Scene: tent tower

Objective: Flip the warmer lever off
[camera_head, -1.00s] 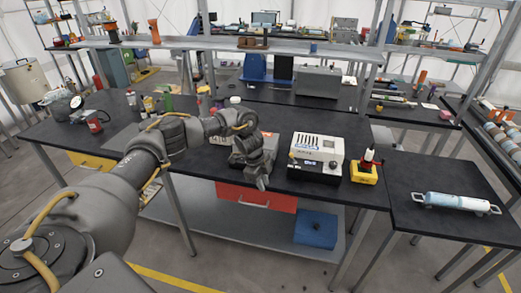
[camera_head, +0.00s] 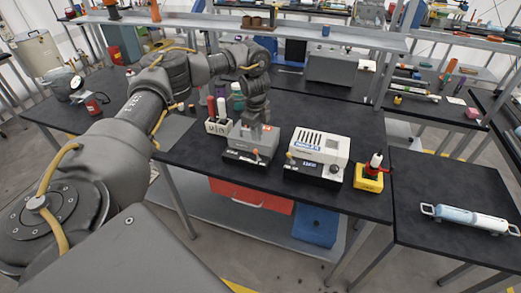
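Two lever boxes stand side by side on the black bench: a grey box (camera_head: 240,153) and a white box (camera_head: 330,151) with vent slots and a small display. A small lever (camera_head: 257,155) shows on the front of the grey box, and another lever (camera_head: 290,157) at the left of the white one. I cannot tell from labels which is the warmer. My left gripper (camera_head: 256,121) points down over the back of the grey box; contact and finger opening are too small to tell. My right gripper is not in view.
A yellow block (camera_head: 369,180) with a red-and-white item is at right. A white-blue cylinder (camera_head: 470,218) lies on the right table (camera_head: 430,180). A raised shelf (camera_head: 350,38) spans behind.

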